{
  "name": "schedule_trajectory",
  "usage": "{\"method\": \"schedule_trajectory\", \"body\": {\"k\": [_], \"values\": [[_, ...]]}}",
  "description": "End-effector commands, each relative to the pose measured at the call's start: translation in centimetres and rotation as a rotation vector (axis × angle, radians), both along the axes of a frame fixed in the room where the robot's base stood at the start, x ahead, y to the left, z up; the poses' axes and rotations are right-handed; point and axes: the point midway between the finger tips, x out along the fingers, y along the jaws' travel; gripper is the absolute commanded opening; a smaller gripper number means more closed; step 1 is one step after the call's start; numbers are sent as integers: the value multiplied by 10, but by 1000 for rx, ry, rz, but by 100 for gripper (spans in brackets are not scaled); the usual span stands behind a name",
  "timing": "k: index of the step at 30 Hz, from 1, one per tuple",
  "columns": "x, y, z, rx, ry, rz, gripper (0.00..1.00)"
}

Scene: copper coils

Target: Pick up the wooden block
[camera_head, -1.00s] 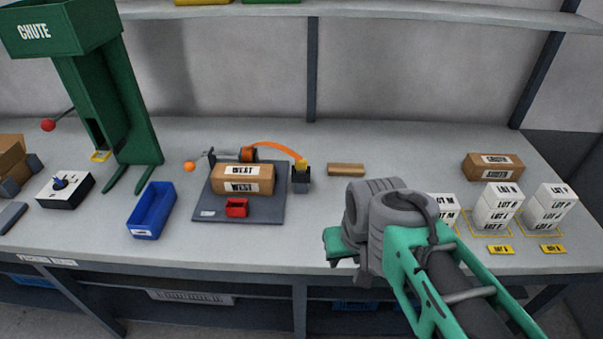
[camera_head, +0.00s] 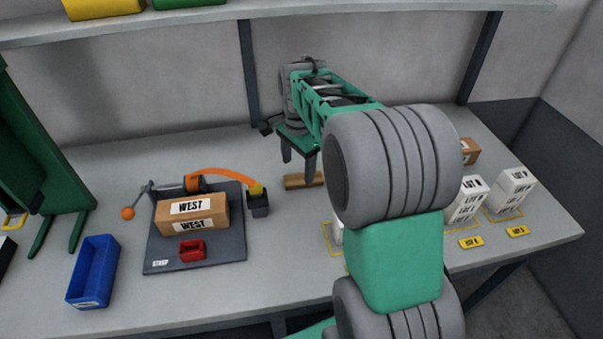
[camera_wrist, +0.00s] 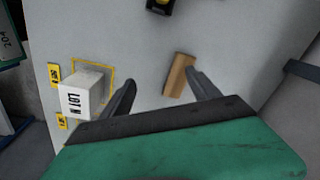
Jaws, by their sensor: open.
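The wooden block (camera_head: 305,181) is a small plain brown bar lying on the grey bench, right of the dark plate. My gripper (camera_head: 298,164) is above it with its fingers pointing down, and partly covers it in the head view. In the wrist view the wooden block (camera_wrist: 180,75) lies beyond the fingertips of my open gripper (camera_wrist: 164,86), nearer the right finger. Nothing is held. I cannot tell the exact height of the fingertips above it.
A dark post with a yellow top (camera_head: 258,198) stands left of the block. A box marked WEST (camera_head: 191,215) lies on a dark plate (camera_head: 226,248), with a blue bin (camera_head: 93,271) farther left. White lot boxes (camera_head: 512,190) stand at right. A shelf (camera_head: 200,16) runs above.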

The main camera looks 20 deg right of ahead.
Motion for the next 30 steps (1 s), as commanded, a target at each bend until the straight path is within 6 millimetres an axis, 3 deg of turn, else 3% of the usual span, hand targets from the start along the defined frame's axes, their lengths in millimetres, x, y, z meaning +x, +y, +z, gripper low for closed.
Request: {"method": "schedule_trajectory", "body": {"k": [3, 7, 22, 30], "values": [[36, -32, -21, 24, 52, -318, 71], [52, -46, -38, 31, 73, -490, 71], [60, -44, -111, 31, 73, -510, 71], [60, -44, -116, 31, 70, -509, 69]]}}
